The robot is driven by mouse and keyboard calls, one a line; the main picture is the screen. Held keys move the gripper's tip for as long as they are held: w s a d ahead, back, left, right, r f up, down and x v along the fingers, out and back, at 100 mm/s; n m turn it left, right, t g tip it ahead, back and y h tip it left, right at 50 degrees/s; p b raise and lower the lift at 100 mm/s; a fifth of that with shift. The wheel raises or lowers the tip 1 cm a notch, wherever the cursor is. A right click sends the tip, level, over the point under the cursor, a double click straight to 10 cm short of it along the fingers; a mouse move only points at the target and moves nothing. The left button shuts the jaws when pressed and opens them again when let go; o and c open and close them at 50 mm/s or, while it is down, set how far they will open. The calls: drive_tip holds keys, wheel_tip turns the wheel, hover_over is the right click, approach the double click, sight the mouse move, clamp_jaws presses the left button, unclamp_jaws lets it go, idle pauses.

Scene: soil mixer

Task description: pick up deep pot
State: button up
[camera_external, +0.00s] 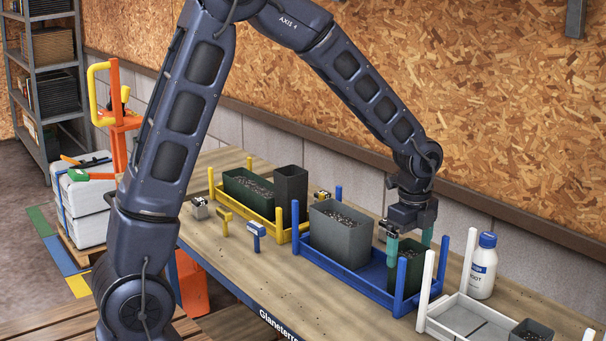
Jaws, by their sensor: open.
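A dark green soil-filled pot (409,272) stands upright at the right end of the blue tray (362,280). My gripper (409,243) points down over this pot, with its teal fingers apart at either side of the rim. I cannot tell whether the fingers touch it. A wide grey pot with soil (338,242) stands to its left in the same tray. A tall dark grey pot (290,188) stands at the right end of the yellow tray (232,206), beside a long green planter (247,192). Which of these is the deep pot is not marked.
A white bottle with a blue cap (482,266) stands right of the blue tray. A white tray (470,313) with a small grey pot (531,331) is at the front right. Upright posts rise at the tray corners, close to my gripper. Small tools stand near the yellow tray.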

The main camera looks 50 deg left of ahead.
sight(408, 267)
drive_tip(key=shift+d+f, duration=0.1)
drive_tip(key=shift+f, duration=2.5)
drive_tip(key=c, duration=1.1)
drive_tip(key=shift+c, duration=0.2)
drive_tip(key=shift+r, duration=0.1)
